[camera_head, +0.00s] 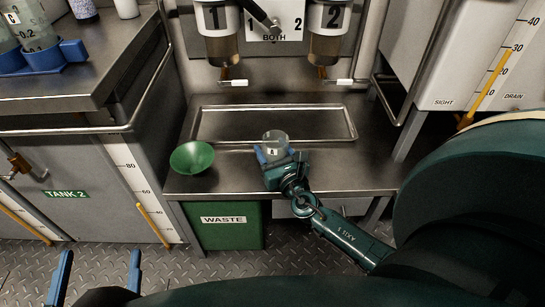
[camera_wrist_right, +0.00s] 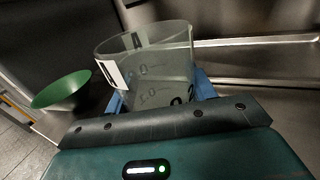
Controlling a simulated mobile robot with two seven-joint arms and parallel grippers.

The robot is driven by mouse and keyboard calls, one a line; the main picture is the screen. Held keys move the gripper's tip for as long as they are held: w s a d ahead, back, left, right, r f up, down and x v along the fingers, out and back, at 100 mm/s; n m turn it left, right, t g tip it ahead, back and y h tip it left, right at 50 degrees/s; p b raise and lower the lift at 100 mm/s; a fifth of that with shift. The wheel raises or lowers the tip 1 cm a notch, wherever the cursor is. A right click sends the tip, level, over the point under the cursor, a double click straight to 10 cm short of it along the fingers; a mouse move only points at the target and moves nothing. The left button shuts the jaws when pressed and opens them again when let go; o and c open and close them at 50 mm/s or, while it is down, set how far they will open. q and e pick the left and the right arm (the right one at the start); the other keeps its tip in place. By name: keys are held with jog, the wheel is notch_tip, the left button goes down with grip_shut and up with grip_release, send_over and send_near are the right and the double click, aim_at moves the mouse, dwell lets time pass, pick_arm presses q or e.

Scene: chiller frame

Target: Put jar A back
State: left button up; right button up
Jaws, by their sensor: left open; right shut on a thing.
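Jar A (camera_head: 274,143) is a clear open-topped jar with a white label marked A. My right gripper (camera_head: 275,158) is shut on it, with its blue fingers on either side of the jar. The jar is over the steel bench, in front of the drip tray; I cannot tell whether its base touches the bench. The right wrist view shows jar A (camera_wrist_right: 150,70) close up, roughly upright, with printed scale marks, between blue fingers. My left gripper (camera_head: 96,278) is open and empty at the bottom left, above the floor.
A green funnel (camera_head: 192,158) stands left of jar A. Behind is a shallow tray (camera_head: 270,124) under dispensers 1 (camera_head: 217,35) and 2 (camera_head: 327,35). A blue holder (camera_head: 40,58) with clear jars sits on the upper left counter. A green WASTE bin (camera_head: 225,228) is below the bench.

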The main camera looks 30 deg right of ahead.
jog(key=shift+f, duration=0.3)
jog(key=shift+f, duration=0.1)
jog(key=shift+f, duration=0.2)
jog(key=o, duration=1.1)
jog(key=shift+r, duration=0.1)
jog(key=shift+r, duration=0.3)
jog(key=s, duration=0.4)
jog(key=s+a, duration=0.1)
jog(key=s, duration=0.3)
jog(key=s+a+p, duration=0.1)
jog(key=s, duration=0.3)
jog(key=shift+f, duration=0.1)
